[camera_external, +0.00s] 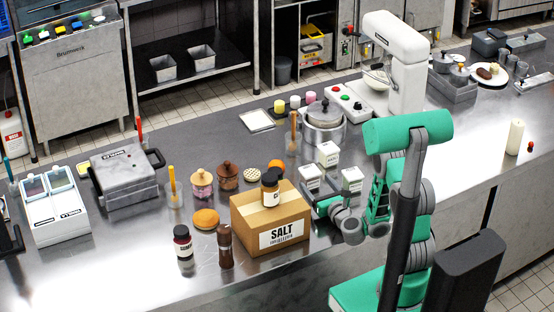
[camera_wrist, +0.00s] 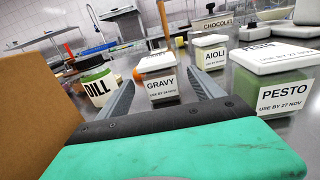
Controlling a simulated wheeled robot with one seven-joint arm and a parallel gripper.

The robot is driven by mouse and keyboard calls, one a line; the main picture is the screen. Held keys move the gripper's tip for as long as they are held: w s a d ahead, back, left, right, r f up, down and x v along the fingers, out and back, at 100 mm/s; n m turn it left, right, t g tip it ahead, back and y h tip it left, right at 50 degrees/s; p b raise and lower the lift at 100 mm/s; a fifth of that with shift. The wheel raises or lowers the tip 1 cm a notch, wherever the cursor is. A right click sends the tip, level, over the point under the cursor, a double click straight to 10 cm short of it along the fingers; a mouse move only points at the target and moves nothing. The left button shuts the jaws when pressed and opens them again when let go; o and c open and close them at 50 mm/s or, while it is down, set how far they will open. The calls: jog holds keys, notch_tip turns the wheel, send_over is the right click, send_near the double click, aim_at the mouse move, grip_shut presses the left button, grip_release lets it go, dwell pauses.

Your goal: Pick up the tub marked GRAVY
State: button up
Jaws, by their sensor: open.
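The GRAVY tub (camera_wrist: 162,87) is a squarish pot with a white lid and white label, upright on the steel counter. It stands ahead of my gripper (camera_wrist: 161,80) in the wrist view, seen between the two fingers. My gripper is open, with nothing held. Whether the fingers reach alongside the tub is hard to tell. In the outside view my gripper (camera_external: 317,197) is low over the counter, right of the cardboard box, close to a white-lidded tub (camera_external: 310,178) that appears to be GRAVY; its label is too small to read there.
In the wrist view, a DILL jar (camera_wrist: 98,85) stands left of GRAVY, an AIOLI tub (camera_wrist: 210,53) behind right, and a PESTO tub (camera_wrist: 279,88) at right. A cardboard SALT box (camera_external: 265,222) is close on the left, with a jar (camera_external: 270,188) on top.

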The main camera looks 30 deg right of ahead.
aim_at(314, 180)
jog(key=shift+w+r+p, duration=0.2)
jog(key=shift+w+p, duration=0.05)
jog(key=shift+p, duration=0.05)
jog(key=w+p, duration=0.3)
jog(key=shift+w+r, duration=0.1)
jog(key=shift+w, duration=0.05)
jog(key=shift+w+f+p, duration=0.25)
jog(key=shift+w+p, duration=0.25)
jog(key=shift+w, duration=0.25)
jog(key=c, duration=1.6)
